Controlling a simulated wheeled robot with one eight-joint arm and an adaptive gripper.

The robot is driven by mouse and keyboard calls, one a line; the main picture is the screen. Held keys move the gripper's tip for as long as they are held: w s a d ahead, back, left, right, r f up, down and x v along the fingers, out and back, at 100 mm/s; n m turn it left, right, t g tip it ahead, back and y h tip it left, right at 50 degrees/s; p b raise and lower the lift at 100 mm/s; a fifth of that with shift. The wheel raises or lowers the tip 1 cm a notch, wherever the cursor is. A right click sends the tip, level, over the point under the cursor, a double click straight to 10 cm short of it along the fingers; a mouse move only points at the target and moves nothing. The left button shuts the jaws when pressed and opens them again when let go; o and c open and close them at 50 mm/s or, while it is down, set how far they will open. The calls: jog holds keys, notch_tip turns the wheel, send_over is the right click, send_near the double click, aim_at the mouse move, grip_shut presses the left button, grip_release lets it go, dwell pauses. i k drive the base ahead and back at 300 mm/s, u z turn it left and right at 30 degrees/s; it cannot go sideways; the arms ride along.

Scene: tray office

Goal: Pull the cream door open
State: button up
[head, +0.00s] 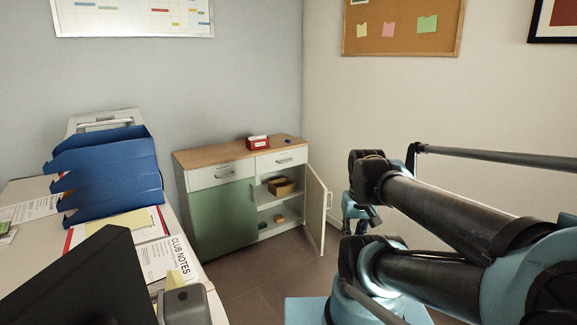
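The cream door (315,208) is the right-hand door of the low cabinet (242,195). It stands swung well out from the cabinet, so the shelves behind it show. A small handle is on its free edge. My arm reaches in from the right, and its dark joint and links are right of the door. A small blue and black part of my arm shows below the joint, close right of the door. I cannot make out my gripper's fingers there, or whether they touch the door.
The green door (224,218) beside it is shut. A brown box (281,187) is on the open upper shelf. A red box (258,142) stands on top. A desk with blue trays (108,172) fills the left. Grey floor (258,270) lies clear before the cabinet.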

aim_at(316, 193)
jog(key=u, duration=1.85)
jog(key=k, duration=0.85)
jog(key=z, duration=1.9)
jog(key=i, duration=1.55)
